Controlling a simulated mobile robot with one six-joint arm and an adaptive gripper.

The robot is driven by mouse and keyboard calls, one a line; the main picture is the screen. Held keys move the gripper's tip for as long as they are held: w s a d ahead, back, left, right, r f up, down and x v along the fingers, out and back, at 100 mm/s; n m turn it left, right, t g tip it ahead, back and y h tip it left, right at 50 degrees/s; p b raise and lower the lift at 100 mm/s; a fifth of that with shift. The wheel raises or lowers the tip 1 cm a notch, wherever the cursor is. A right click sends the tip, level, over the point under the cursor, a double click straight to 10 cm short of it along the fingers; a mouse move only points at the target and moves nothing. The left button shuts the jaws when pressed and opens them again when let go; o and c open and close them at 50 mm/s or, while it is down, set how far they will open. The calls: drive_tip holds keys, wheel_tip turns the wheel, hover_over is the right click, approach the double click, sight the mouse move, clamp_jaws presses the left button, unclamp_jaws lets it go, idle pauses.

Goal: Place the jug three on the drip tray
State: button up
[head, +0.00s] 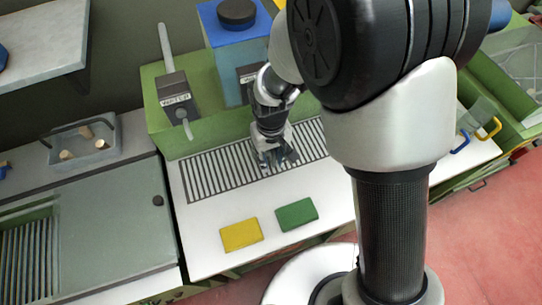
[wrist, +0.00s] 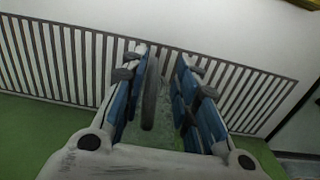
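The drip tray is a wide grey slatted grille (head: 205,178) set in the white counter; it also crosses the wrist view (wrist: 60,60). My gripper (head: 272,160) is low over the middle of it, pointing down. In the wrist view my gripper (wrist: 168,75) has its two blue-padded fingers apart. Between them stand an upright grey bar, like a jug handle (wrist: 150,95), and a dim see-through body. The bar is close to the left finger, with a gap to the right finger. No number shows on it. In the head view my gripper mostly hides this jug.
A yellow pad (head: 241,235) and a green pad (head: 297,214) lie in front of the grille. Jugs with blue (head: 461,142) and yellow (head: 489,129) handles stand at right. A lever unit (head: 174,92) and a blue-topped tank (head: 228,75) stand behind. A stopper basket (head: 84,145) is at left.

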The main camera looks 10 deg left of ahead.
wheel_tip(320, 180, up, 12)
drive_tip(key=p, duration=0.3)
drive_tip(key=s+d+r+m+t, duration=0.2)
drive_tip(key=s+d+r+m, duration=0.1)
drive_tip(key=d+r, duration=0.9)
drive_tip(key=s+d+r+m+t, duration=0.2)
drive_tip(key=s+d+r+m, duration=0.1)
drive_tip(key=s+d, duration=0.6)
drive_tip(key=shift+s+d+r+t, duration=0.3)
drive_tip(key=shift+s+r, duration=0.2)
drive_tip(key=shift+r, duration=0.3)
drive_tip(key=shift+f+b, duration=0.65)
drive_tip(key=shift+f, duration=0.15)
